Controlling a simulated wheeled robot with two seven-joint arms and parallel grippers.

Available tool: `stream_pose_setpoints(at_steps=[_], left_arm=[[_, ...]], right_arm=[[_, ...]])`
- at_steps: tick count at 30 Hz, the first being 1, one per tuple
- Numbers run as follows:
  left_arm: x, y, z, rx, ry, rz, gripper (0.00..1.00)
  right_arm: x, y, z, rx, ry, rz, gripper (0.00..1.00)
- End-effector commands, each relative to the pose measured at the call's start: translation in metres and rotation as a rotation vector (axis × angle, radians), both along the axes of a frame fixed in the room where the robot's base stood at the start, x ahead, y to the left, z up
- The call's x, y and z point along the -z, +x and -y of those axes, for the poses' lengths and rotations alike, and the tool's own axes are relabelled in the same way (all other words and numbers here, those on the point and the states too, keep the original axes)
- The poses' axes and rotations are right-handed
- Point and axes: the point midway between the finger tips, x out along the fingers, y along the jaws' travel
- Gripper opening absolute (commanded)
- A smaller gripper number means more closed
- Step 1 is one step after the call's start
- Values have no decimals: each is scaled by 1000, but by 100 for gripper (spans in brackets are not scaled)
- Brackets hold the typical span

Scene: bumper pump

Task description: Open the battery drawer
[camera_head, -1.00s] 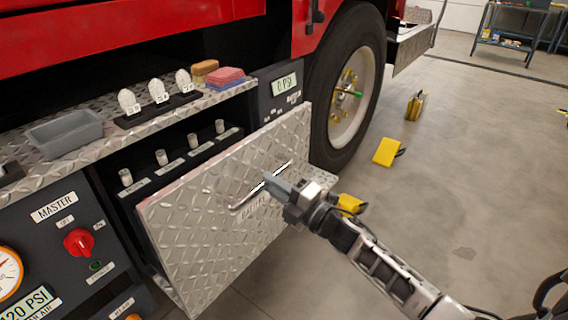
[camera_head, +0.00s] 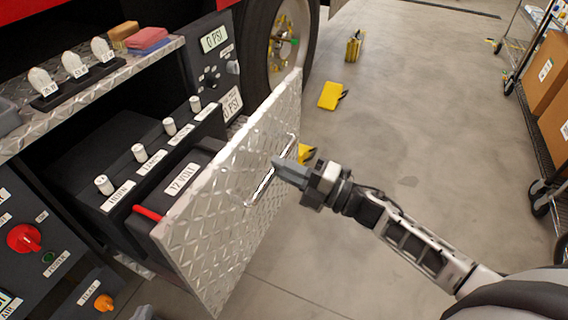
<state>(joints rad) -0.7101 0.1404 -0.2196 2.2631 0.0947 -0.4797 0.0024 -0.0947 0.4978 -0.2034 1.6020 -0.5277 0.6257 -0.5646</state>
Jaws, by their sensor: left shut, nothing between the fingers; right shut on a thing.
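The battery drawer's diamond-plate front (camera_head: 225,205) stands pulled out from the truck's compartment, upright and at an angle in the head view. Behind it a dark battery with a "12 VOLT" label (camera_head: 181,179) and a red part (camera_head: 147,214) shows. My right gripper (camera_head: 283,170) is shut on the drawer's bar handle (camera_head: 258,188). The handle's label is hidden from this angle. A small grey tip of what looks like my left gripper (camera_head: 143,313) just shows at the bottom edge, shut and empty, below the drawer and apart from it.
Left of the drawer is a panel with a red knob (camera_head: 24,239). A cart with boxes (camera_head: 547,72) stands at right.

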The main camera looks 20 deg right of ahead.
Motion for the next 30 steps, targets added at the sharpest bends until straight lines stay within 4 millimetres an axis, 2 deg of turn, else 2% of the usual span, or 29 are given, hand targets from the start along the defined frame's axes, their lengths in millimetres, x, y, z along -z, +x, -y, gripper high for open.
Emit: stream_pose_setpoints(at_steps=[1,9,10,11,12,25,30], left_arm=[[0,-1,0,0,0,-2,0],[1,-2,0,1,0,-7,0],[1,-2,0,1,0,-7,0],[1,-3,0,1,0,-7,0],[1,-3,0,1,1,-8,0],[2,-3,0,1,2,-8,0],[4,-3,0,1,2,-8,0]], right_arm=[[-10,3,2,1,9,19,0],[-10,3,3,3,9,20,0],[-10,3,3,3,10,19,24],[-10,3,3,3,9,20,33],[-10,2,3,3,9,19,36],[-3,0,3,3,3,8,36],[2,-13,13,3,2,5,36]])
